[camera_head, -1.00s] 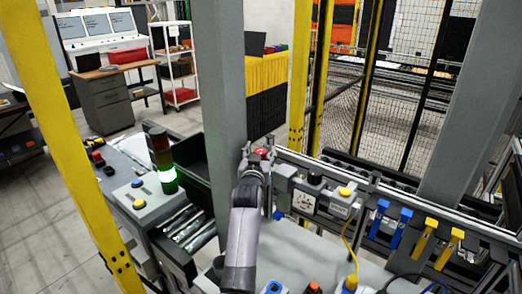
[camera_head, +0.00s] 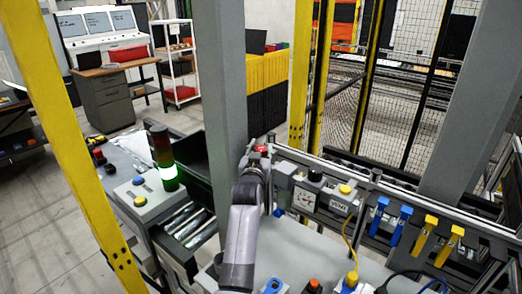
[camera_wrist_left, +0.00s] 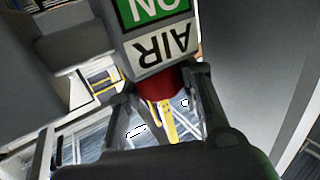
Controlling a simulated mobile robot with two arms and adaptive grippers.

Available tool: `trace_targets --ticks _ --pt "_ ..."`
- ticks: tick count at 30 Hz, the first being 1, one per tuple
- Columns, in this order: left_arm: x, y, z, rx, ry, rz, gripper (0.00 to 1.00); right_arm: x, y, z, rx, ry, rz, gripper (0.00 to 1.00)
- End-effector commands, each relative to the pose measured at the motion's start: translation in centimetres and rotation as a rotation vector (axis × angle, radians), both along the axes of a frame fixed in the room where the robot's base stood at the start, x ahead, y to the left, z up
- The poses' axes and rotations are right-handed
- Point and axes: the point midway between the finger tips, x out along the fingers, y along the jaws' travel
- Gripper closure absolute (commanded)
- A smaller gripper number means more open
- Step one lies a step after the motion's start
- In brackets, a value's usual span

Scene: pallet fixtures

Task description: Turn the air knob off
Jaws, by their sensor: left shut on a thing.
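The air knob is red. In the head view its red top (camera_head: 262,148) shows just beyond my left gripper (camera_head: 256,155), beside the grey post. In the left wrist view the red knob (camera_wrist_left: 160,82) sits below a block with a white "AIR" label (camera_wrist_left: 165,50) and a green "ON" label (camera_wrist_left: 152,10), both upside down. The fingers of my left gripper (camera_wrist_left: 165,98) stand on both sides of the knob, shut on it. The contact is partly hidden by the fingers. My right gripper is in neither view.
A grey post (camera_head: 222,100) stands close left of my left gripper. Right of it are a gauge unit (camera_head: 304,199) and a rail with blue clamps (camera_head: 401,225) and yellow clamps (camera_head: 424,240). A lit signal tower (camera_head: 163,160) stands left. The grey panel (camera_head: 305,250) has open room.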

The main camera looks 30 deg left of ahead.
Motion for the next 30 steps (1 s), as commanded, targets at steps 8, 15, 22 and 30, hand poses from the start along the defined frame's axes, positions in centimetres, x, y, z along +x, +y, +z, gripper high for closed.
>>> trace_targets --ticks 8,15,22,30 --pt "-0.1 0.2 0.0 0.011 0.001 -0.108 0.95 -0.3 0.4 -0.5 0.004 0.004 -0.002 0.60" --pt "-0.1 0.3 -0.2 0.012 0.002 -0.258 0.95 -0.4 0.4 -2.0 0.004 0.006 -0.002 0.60" --pt "-0.1 0.2 -0.4 0.010 0.000 -0.382 0.95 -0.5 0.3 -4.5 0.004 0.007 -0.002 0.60" --pt "-0.1 0.2 -0.2 0.005 -0.002 -0.477 0.95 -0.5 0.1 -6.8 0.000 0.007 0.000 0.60"
